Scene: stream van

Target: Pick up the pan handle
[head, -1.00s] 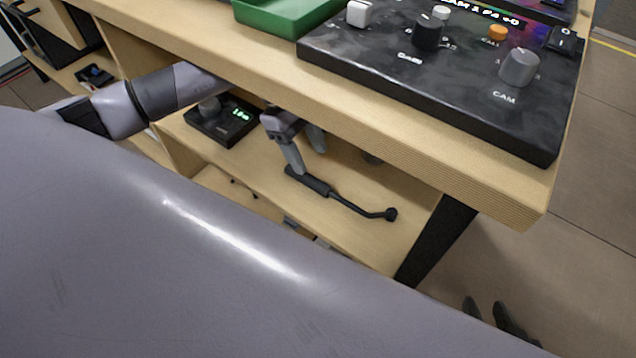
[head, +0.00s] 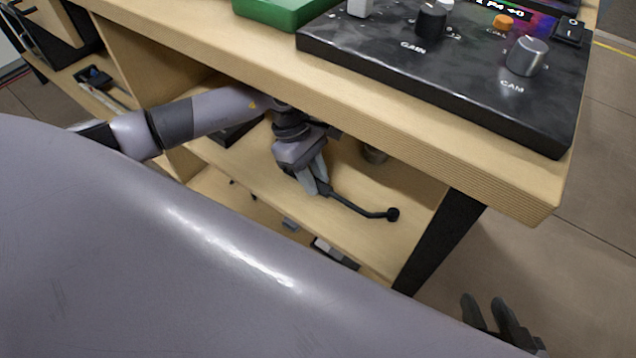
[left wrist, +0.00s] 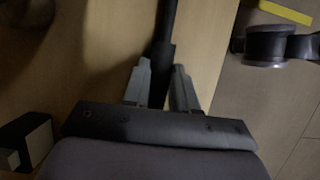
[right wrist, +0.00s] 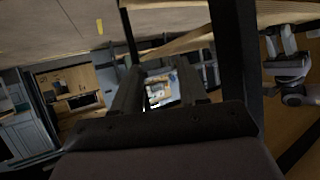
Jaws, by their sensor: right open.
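The pan handle (head: 352,203) is a black grip with a thin bent rod ending in a round knob. It lies low over the wooden shelf under the counter. My left gripper (head: 317,187) reaches down under the counter with its fingers around the grip. In the left wrist view the grip (left wrist: 163,58) runs between the two grey fingers of my left gripper (left wrist: 162,80), which sit close along its sides. My right gripper (head: 492,315) is open and empty, low over the floor at the right. Its spread fingers also show in the right wrist view (right wrist: 162,88).
The thick counter edge (head: 400,125) overhangs the shelf (head: 400,185) just above my left gripper. A black control panel (head: 450,85) with knobs and a green tray (head: 280,12) stand on the counter. A dark table leg (head: 440,240) stands to the right of the shelf.

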